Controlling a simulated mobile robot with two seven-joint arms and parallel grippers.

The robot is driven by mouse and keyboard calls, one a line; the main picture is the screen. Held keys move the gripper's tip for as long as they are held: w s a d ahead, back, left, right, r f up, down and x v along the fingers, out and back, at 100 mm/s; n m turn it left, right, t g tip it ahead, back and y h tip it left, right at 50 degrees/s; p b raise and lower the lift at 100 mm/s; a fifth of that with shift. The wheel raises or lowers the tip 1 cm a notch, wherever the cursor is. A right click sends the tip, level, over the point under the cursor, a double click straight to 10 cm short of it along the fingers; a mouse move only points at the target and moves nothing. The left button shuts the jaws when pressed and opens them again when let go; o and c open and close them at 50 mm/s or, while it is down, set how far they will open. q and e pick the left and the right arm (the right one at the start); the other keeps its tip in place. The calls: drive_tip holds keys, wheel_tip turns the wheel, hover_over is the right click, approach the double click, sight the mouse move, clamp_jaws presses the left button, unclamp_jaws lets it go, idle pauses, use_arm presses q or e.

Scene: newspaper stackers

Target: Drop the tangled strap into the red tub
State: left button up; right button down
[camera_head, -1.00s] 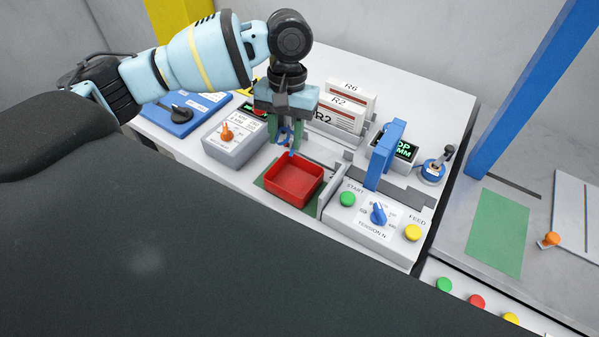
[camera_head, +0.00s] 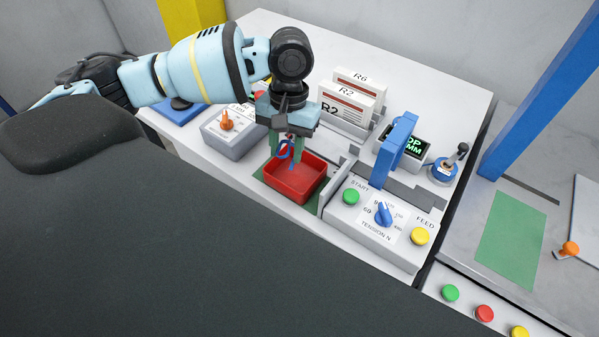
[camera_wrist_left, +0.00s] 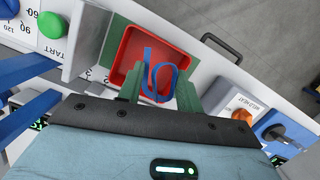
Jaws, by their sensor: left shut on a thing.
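The tangled strap (camera_head: 285,151) is a blue loop with a loose end. It also shows in the left wrist view (camera_wrist_left: 163,69), between my green fingers and seen against the red tub. The red tub (camera_head: 284,191) is a shallow square tray on a green mat; it shows in the left wrist view too (camera_wrist_left: 127,46). My left gripper (camera_head: 289,160) is shut on the strap, over the back left part of the tub. The strap hangs down over the tub; I cannot tell whether its end touches the floor of the tub. My right gripper is not in view.
A grey box with an orange knob (camera_head: 226,124) stands left of the tub. A control panel with a blue knob (camera_head: 383,214) stands to the right, below a blue upright (camera_head: 397,145). White labelled stacks (camera_head: 346,105) stand behind.

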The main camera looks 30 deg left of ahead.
use_arm(q)
drive_tip(key=shift+r, duration=0.1)
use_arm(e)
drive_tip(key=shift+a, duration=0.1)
use_arm(q)
drive_tip(key=o, duration=1)
drive_tip(key=shift+o, duration=0.2)
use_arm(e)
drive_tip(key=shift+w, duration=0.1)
use_arm(q)
drive_tip(key=shift+w+r, duration=0.1)
drive_tip(key=shift+r, duration=0.45)
drive_tip(key=r, duration=0.4)
drive_tip(key=w+r, duration=0.1)
drive_tip(key=r, duration=0.1)
drive_tip(key=shift+w+a+r+p, duration=0.1)
drive_tip(key=shift+a+r+p, duration=0.05)
drive_tip(key=shift+r+p, duration=0.25)
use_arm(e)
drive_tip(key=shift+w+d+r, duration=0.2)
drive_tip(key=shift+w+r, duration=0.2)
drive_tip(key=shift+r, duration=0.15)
use_arm(q)
drive_tip(key=shift+f, duration=0.15)
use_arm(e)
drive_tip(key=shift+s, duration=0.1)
